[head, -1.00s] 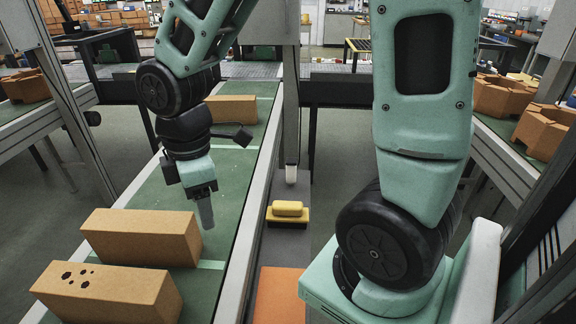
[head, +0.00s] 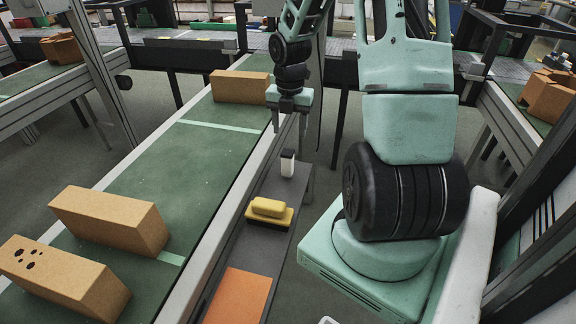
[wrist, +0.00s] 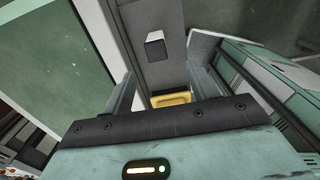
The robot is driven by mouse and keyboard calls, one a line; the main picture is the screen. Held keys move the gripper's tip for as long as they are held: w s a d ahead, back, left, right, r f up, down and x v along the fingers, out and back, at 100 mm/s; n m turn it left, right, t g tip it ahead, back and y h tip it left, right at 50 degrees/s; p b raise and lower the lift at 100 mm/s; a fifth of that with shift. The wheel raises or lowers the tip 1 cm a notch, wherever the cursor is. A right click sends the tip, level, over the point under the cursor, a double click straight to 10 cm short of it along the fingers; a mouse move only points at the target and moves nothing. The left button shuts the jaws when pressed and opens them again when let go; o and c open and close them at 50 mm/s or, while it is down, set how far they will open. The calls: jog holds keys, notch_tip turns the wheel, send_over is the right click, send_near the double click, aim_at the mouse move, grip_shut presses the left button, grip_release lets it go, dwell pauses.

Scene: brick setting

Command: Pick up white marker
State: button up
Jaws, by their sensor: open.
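The white marker (head: 288,165) appears as a short white upright block with a dark top, standing on the narrow grey ledge beside the conveyor. In the wrist view, what seems to be the same thing shows as a dark top with a pale edge (wrist: 155,48), beyond the fingertips and near the top of the picture. My gripper (head: 289,122) points down above the marker, apart from it. In the wrist view, my gripper (wrist: 162,78) has its two fingers spread with nothing between them touching either one.
A yellow block on a dark base (head: 268,211) lies nearer on the same ledge, with an orange sheet (head: 238,297) in front. The green conveyor (head: 180,170) runs along the left and carries brown bricks (head: 110,218). Its raised metal rail (head: 235,200) borders the ledge.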

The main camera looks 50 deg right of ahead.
aim_at(288, 163)
notch_tip(288, 163, down, 8)
jog(key=shift+f, duration=0.1)
jog(key=shift+w+f, duration=0.2)
jog(key=shift+f, duration=1.1)
jog(key=shift+w+f, duration=0.15)
jog(key=shift+f, duration=1.15)
jog(key=shift+c, duration=0.4)
jog(key=c, duration=1)
